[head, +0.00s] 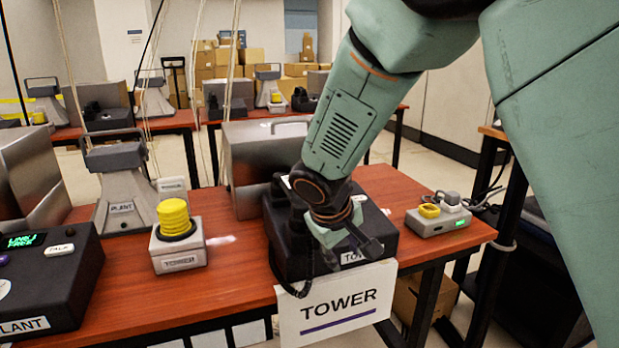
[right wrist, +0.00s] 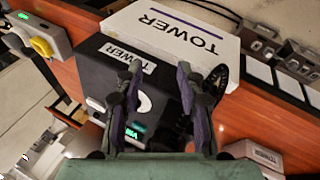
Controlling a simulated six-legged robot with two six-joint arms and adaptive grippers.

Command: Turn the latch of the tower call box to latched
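The tower call box (head: 385,232) is a black box with a TOWER label near the front edge of the red-brown table. In the right wrist view the call box (right wrist: 92,70) shows a green lit display (right wrist: 134,131) and a pale round part (right wrist: 143,103) between my fingers. I cannot tell whether this round part is the latch or how the latch is set. My right gripper (head: 347,258) is over the call box's front part, fingers pointing down. In the right wrist view the right gripper (right wrist: 158,80) has its fingers apart with nothing held. My left gripper is out of view.
A white TOWER sign (head: 337,305) hangs at the table's front edge. A yellow-button box (head: 178,258) stands left, a grey device (head: 437,224) right. A metal case (head: 255,150) is behind. The PLANT call box (head: 48,285) is at far left.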

